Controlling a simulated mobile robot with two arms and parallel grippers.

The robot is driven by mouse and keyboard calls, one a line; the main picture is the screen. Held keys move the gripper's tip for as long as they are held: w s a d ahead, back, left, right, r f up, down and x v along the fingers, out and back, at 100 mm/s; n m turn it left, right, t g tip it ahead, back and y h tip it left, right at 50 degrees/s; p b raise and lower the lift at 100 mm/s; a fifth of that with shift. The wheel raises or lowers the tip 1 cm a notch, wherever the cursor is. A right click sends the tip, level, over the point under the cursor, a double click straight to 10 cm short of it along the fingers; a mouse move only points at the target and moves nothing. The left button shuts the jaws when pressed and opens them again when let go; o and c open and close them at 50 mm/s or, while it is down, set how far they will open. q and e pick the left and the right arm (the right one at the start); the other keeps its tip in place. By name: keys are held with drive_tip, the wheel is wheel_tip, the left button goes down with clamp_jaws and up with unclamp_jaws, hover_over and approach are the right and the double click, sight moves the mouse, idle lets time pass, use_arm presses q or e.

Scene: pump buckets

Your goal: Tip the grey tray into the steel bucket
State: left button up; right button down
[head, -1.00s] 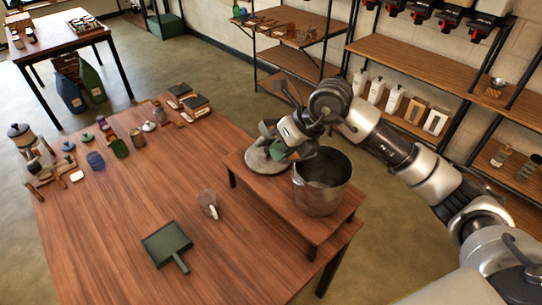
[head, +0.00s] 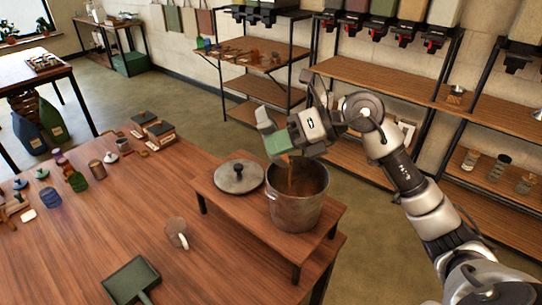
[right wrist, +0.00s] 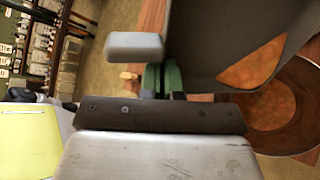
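The steel bucket (head: 299,207) stands upright on the low wooden stand. My right gripper (head: 290,137) is over its rim, shut on the green handle (right wrist: 163,80) of the grey tray. The dark grey tray (right wrist: 215,35) is tilted over the bucket in the right wrist view, with orange lumps (right wrist: 255,63) at its lower edge. More orange lumps (right wrist: 272,107) lie inside the bucket. In the head view a brown-orange stream (head: 290,175) drops from the gripper into the bucket; the tray is mostly hidden there. My left gripper is not in view.
A round grey lid (head: 238,177) lies on the stand (head: 265,228) beside the bucket. Several jars stand at the table's left. Shelves (head: 335,72) are behind.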

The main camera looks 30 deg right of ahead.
drive_tip(key=s+d+t+y+b, duration=0.1)
drive_tip(key=d+y+b, duration=0.3)
drive_tip(key=b, duration=0.5)
drive_tip(key=s+d+f+t+y+b, duration=0.1)
drive_tip(key=s+d+t+y+b, duration=0.1)
drive_tip(key=b, duration=0.8)
drive_tip(key=shift+s+d+f+m+t+y, duration=0.35)
drive_tip(key=shift+d+t+y, duration=0.55)
drive_tip(key=shift+d+y, duration=0.5)
drive_tip(key=shift+r, duration=0.15)
drive_tip(key=shift+a, duration=0.1)
